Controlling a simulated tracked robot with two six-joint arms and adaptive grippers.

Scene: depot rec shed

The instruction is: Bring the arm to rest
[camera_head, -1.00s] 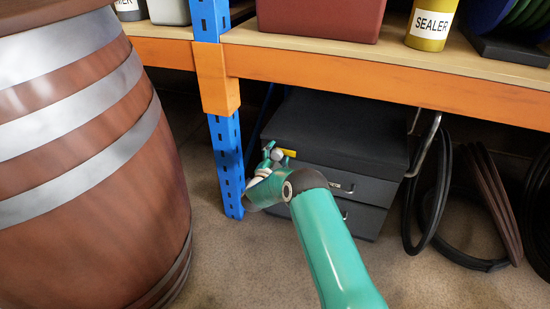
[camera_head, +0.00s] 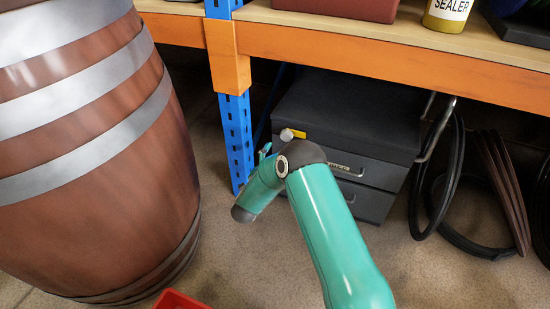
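One teal arm, my right, comes in from the lower right and bends at a dark grey joint in front of the black drawer cabinet (camera_head: 345,115). Its forearm folds down and left, ending at a dark rounded joint beside the blue post. A small teal part of my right gripper (camera_head: 265,152) shows behind the forearm, near the cabinet's left front edge. The fingers are mostly hidden, so I cannot tell whether they are open or hold anything. My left arm and gripper are not in view.
A large wooden barrel (camera_head: 95,160) fills the left. A blue post (camera_head: 237,140) and orange shelf beam (camera_head: 400,68) stand close to the arm. A red container's edge (camera_head: 182,300) shows at the bottom. Floor is bare at lower right.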

